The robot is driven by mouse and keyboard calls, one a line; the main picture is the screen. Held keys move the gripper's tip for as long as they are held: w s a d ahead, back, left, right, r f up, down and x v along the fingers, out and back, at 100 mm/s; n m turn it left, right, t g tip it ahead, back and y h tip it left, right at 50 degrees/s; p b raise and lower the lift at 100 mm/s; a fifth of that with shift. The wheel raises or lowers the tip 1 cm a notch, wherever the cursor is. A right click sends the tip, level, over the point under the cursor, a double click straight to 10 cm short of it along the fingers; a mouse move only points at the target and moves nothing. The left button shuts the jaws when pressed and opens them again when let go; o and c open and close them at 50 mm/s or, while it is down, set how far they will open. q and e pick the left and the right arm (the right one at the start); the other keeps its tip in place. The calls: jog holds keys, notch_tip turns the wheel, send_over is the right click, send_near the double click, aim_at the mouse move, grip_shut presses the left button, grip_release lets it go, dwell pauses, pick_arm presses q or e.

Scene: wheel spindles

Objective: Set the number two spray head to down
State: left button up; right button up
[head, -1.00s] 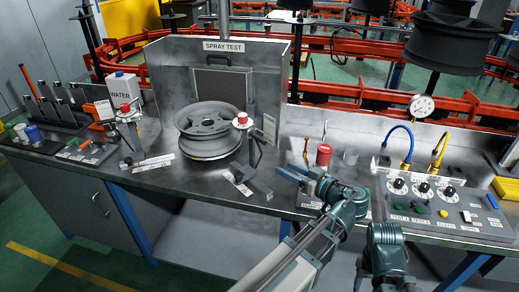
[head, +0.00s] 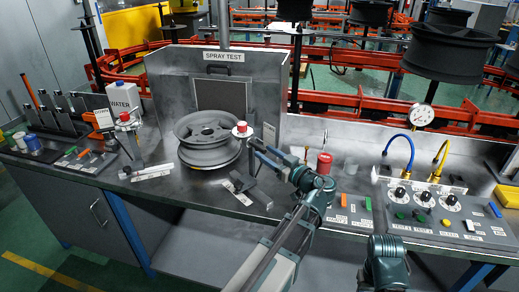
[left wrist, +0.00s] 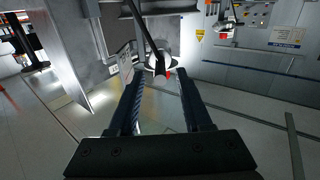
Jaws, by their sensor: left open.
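Two spray heads with red caps stand on the bench: one (head: 124,118) left of the wheel and one (head: 241,129) at the wheel's right. I cannot read which number each bears. My left gripper (head: 257,149) is open and empty, close beside the right-hand spray head, its fingers pointing toward it. The gripper partly hides the head's stand.
A red can (head: 323,164) stands right of my left arm. A panel with dials and switches (head: 440,225) fills the right of the bench. The front bench edge left of centre is clear.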

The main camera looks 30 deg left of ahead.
aim_at(251, 143)
pick_arm(q)
jog(key=shift+x, duration=2)
grip_shut()
